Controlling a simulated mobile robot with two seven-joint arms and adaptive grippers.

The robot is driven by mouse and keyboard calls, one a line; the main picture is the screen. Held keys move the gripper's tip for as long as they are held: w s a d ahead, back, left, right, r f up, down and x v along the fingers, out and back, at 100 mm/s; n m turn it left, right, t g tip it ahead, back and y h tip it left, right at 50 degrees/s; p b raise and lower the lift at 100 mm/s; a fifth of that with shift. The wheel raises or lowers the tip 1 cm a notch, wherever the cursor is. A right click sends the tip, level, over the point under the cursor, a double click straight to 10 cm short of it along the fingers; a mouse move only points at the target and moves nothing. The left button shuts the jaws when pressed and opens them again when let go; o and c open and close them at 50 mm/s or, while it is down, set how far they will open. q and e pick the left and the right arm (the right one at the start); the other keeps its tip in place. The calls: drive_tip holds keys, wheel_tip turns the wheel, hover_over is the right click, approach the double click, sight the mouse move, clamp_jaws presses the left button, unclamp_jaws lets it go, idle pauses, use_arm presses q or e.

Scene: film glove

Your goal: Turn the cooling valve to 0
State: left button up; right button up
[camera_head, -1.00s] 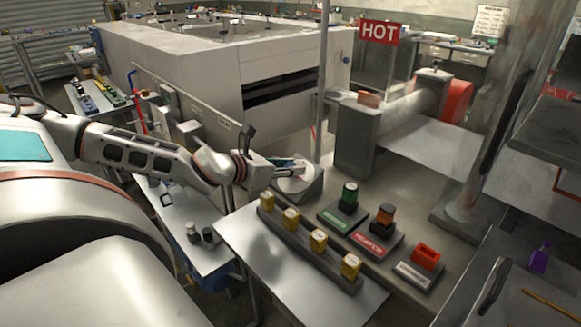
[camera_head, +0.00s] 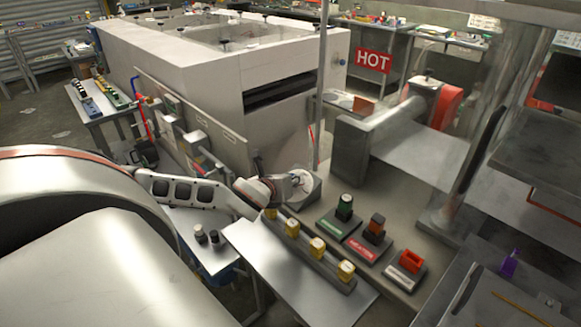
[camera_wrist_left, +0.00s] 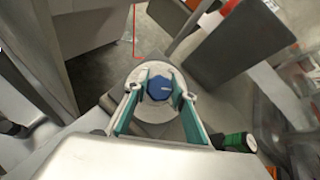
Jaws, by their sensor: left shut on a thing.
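The cooling valve shows in the left wrist view as a blue knob (camera_wrist_left: 159,88) on a round pale dial plate (camera_wrist_left: 150,128). In the head view its white dial (camera_head: 302,182) sits on a grey block at the table's left edge, partly behind my wrist. My left gripper (camera_wrist_left: 162,84) is shut on the blue knob, one teal-padded finger on each side. In the head view the left gripper (camera_head: 291,184) is at the dial, its fingers hard to make out. The dial's markings are too small to read. My right gripper is not in view.
Yellow-topped pieces (camera_head: 318,246) stand in a dark rack in front of the valve. A thin upright post (camera_head: 320,90) rises behind the valve, near a HOT sign (camera_head: 373,61).

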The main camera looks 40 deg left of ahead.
use_arm(q)
drive_tip(key=n+g+y, duration=0.1)
drive_tip(key=n, duration=0.2)
drive_tip(key=shift+d+y+p, duration=0.1)
drive_tip(key=shift+y+p, duration=0.3)
drive_tip(key=shift+f+n+g+y, duration=0.1)
drive_tip(key=shift+n+g+y, duration=0.2)
drive_tip(key=shift+n+g, duration=0.6)
drive_tip(key=n+g+y, duration=0.1)
drive_tip(key=n+g, duration=0.1)
drive_tip(key=n, duration=0.2)
drive_tip(key=shift+s+n, duration=0.1)
drive_tip(key=shift+n, duration=0.3)
drive_tip(key=shift+n+g, duration=0.6)
drive_tip(key=shift+n, duration=0.5)
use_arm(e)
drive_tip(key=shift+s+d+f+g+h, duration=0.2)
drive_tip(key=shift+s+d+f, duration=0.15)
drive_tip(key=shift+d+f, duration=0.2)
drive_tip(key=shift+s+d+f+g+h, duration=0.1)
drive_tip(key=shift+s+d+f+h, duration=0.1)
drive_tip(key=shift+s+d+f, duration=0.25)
use_arm(q)
drive_tip(key=shift+a+g, duration=0.2)
drive_tip(key=shift+g, duration=0.1)
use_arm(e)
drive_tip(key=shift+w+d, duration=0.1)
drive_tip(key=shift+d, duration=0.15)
